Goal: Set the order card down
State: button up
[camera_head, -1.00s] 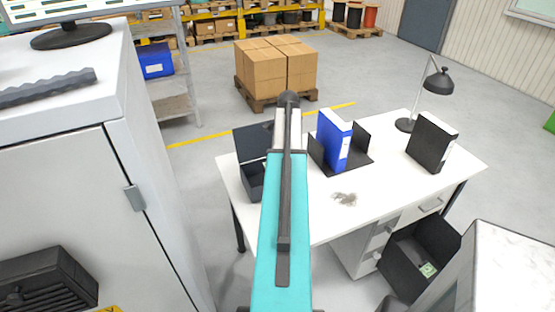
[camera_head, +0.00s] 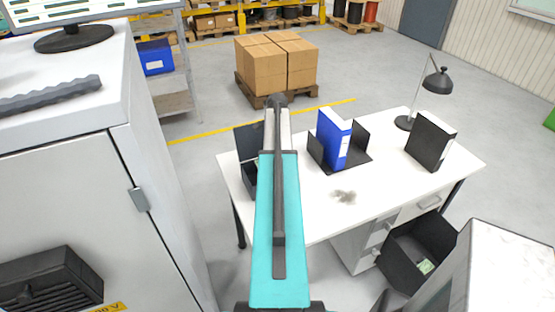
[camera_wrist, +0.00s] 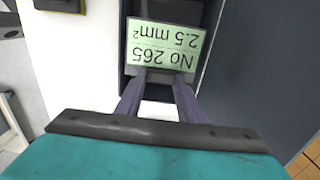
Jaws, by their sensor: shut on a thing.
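The order card (camera_wrist: 160,45) is a pale green rectangle reading "No 265, 2.5 mm²", upside down in the wrist view. My gripper (camera_wrist: 163,84) is shut on its near edge. The card shows over the dark interior of an open black box (camera_head: 246,141) at the left end of the white desk; I cannot tell whether it touches the bottom. In the head view my arm hides the card, the fingertips and part of the box.
On the desk (camera_head: 310,215) stand a blue binder (camera_head: 332,140) in a black holder, a black binder (camera_head: 430,142) and a lamp (camera_head: 438,80). A grey cabinet (camera_head: 75,165) is at left. A dark bin (camera_head: 405,255) holds a small green item. The desk's middle front is clear apart from a smudge.

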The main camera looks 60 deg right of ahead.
jog(key=shift+f+p, duration=0.35)
jog(key=shift+f, duration=0.6)
jog(key=shift+f+b, duration=0.35)
jog(key=shift+f, duration=0.25)
jog(key=o, duration=1.1)
jog(key=shift+c, duration=0.2)
jog(key=shift+r, duration=0.15)
jog(key=shift+r+p, duration=0.45)
jog(key=shift+r, duration=0.2)
notch_tip(320, 180, up, 12)
jog(key=b, duration=0.4)
jog(key=shift+f, duration=0.15)
jog(key=shift+s+f, duration=0.1)
